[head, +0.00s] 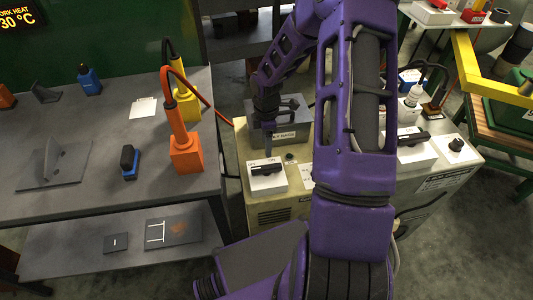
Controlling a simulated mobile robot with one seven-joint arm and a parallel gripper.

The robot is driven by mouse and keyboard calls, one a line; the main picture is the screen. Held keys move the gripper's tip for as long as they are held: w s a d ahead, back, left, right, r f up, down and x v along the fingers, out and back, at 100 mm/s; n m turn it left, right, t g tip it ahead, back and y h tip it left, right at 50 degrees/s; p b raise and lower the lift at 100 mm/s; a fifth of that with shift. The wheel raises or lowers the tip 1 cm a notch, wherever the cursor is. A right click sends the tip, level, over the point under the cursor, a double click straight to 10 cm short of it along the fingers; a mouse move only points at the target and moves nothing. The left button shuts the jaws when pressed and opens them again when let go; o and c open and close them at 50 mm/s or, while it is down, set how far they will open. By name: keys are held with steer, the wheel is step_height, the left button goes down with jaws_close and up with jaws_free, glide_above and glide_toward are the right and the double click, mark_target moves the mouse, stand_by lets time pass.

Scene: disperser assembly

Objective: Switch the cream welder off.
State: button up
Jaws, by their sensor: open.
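A cream machine cabinet (243,160) stands in the middle of the head view, partly hidden behind my purple arm. A white switch plate (267,185) with a black bar handle (268,169) sits on its top; the handle lies roughly left to right, and the small lettering is too blurred to read. My gripper (272,125) is open and empty, behind the handle in the picture and in front of a grey box (300,117). A second cream cabinet part (440,182), right of my arm, carries another white plate with a black bar handle (413,140). My arm hides whether both parts join.
A grey workbench (90,130) on the left holds an orange tool (187,156), a yellow tool (188,104) and a blue-black item (129,163). A red cable (205,98) runs towards the cabinet. A black knob (456,144) sits at the right.

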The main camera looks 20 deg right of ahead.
step_height(320, 180, up, 6)
steer(key=shift+p, duration=0.35)
